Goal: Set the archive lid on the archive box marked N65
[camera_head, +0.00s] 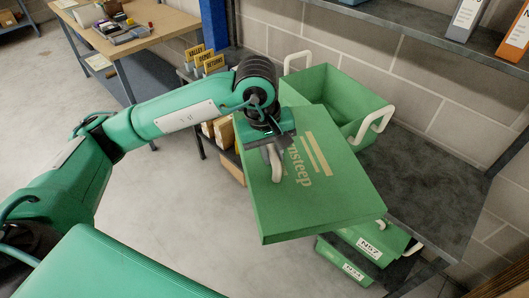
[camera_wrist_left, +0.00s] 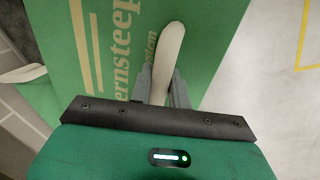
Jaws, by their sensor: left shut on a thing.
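The green archive lid (camera_head: 315,205) has pale stripes, printed letters and a white handle (camera_head: 275,165). My left gripper (camera_head: 272,147) is shut on that handle and holds the lid tilted in front of the shelf. In the left wrist view the fingers (camera_wrist_left: 160,88) close around the white handle (camera_wrist_left: 167,60), with the lid's printed face (camera_wrist_left: 110,50) behind. An open green box (camera_head: 325,88) with white side handles stands on the shelf just behind the lid. The lid hides its front, so no N65 mark shows. My right gripper is not in view.
Below the lid are green boxes with white labels, one reading N57 (camera_head: 369,247). The dark shelf (camera_head: 425,190) is bare to the right of the open box. An upper shelf (camera_head: 420,25) holds binders (camera_head: 470,18). A wooden bench (camera_head: 160,22) stands at the far left.

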